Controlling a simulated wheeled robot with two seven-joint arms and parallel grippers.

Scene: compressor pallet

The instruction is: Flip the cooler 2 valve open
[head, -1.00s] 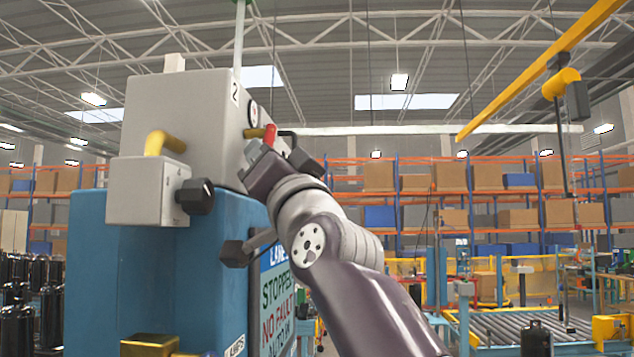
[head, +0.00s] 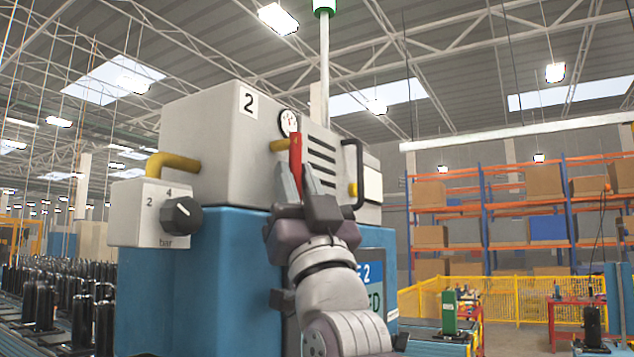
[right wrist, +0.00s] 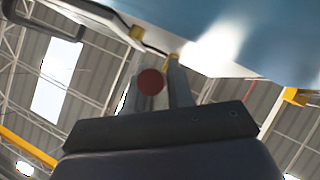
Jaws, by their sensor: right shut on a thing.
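The cooler (head: 215,130) is a grey and blue cabinet with a "2" label on its grey upper part. A red valve lever (head: 296,152) stands upright on its face, at the end of a yellow pipe (head: 280,146). My right gripper (head: 303,183) is shut on the lower part of the red lever, its fingers pointing up. In the right wrist view, the lever's red round end (right wrist: 151,82) shows between the fingers. The fingers hide part of the lever. My left gripper is not in view.
A round gauge (head: 288,123) sits just above the lever. A black handle (head: 355,175) stands out to its right. A grey box with a black knob (head: 183,215) juts out at left. Yellow fencing (head: 520,300) and shelving are farther back at right.

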